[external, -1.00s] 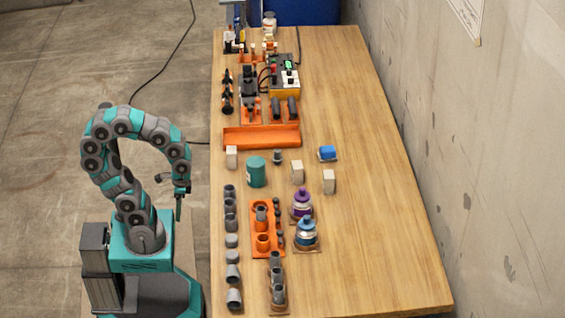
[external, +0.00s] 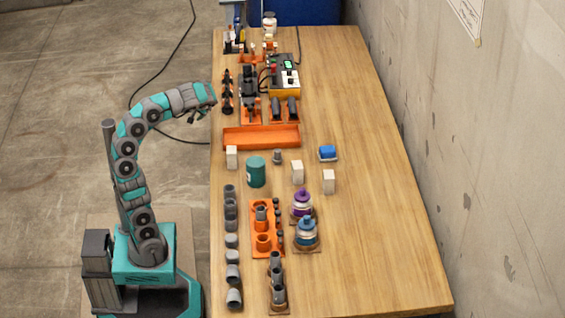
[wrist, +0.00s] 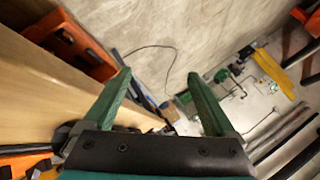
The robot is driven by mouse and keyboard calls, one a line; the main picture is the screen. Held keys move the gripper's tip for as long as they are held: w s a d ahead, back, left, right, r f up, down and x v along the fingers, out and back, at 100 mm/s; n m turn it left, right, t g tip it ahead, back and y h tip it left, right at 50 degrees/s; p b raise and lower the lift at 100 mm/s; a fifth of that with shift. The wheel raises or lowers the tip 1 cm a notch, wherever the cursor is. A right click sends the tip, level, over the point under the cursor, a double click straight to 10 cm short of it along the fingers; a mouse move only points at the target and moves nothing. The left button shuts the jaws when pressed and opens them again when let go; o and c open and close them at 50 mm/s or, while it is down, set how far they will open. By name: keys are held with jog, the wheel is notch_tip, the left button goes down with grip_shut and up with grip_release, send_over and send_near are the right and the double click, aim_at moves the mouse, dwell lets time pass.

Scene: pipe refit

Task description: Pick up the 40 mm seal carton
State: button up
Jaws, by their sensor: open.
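Three small whitish cartons stand upright on the bench: one at the left edge (external: 231,157), one near the middle (external: 297,172) and one further right (external: 329,181). Their labels are too small to read, so I cannot tell which is the 40 mm seal carton. My gripper (external: 197,115) is raised just left of the bench edge, beyond the left carton. In the wrist view its two green fingers (wrist: 158,78) are spread apart with nothing between them. No carton can be made out in the wrist view.
An orange tray (external: 262,138) lies on the bench behind the cartons. A teal canister (external: 256,172) and a small grey fitting (external: 277,157) stand between them. A blue item (external: 327,153) and several pipe fittings are nearby. The bench's right side (external: 380,200) is clear.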

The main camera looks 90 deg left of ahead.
jog(key=w+a+r+n+y+b, duration=0.2)
jog(key=w+a+n, duration=0.1)
jog(key=n+t+h+p, duration=0.7)
jog(key=n+t+h, duration=0.15)
jog(key=h, duration=0.95)
send_near(297, 172)
jog(key=shift+t, duration=0.35)
jog(key=s+a+f, duration=0.1)
jog(key=s+a, duration=0.1)
jog(key=a, duration=0.2)
jog(key=s+a+f, duration=0.2)
jog(key=a, duration=0.2)
jog(key=s+a+f, duration=0.1)
jog(key=a, duration=0.3)
jog(key=shift+s+f, duration=0.4)
jog(key=w+d+h, duration=0.1)
jog(key=d, duration=0.1)
jog(key=w+d+t+h, duration=0.1)
jog(key=w+d, duration=0.1)
jog(key=d, duration=0.1)
jog(key=w+d+r+h+b, duration=0.1)
jog(key=w+d, duration=0.1)
jog(key=shift+w+d+h, duration=0.25)
jog(key=shift+h, duration=0.15)
jog(key=x, duration=0.4)
jog(key=r+x, duration=0.1)
jog(key=x, duration=0.2)
jog(key=shift+d+f, duration=0.1)
jog(key=shift+d, duration=0.2)
jog(key=shift+c, duration=0.2)
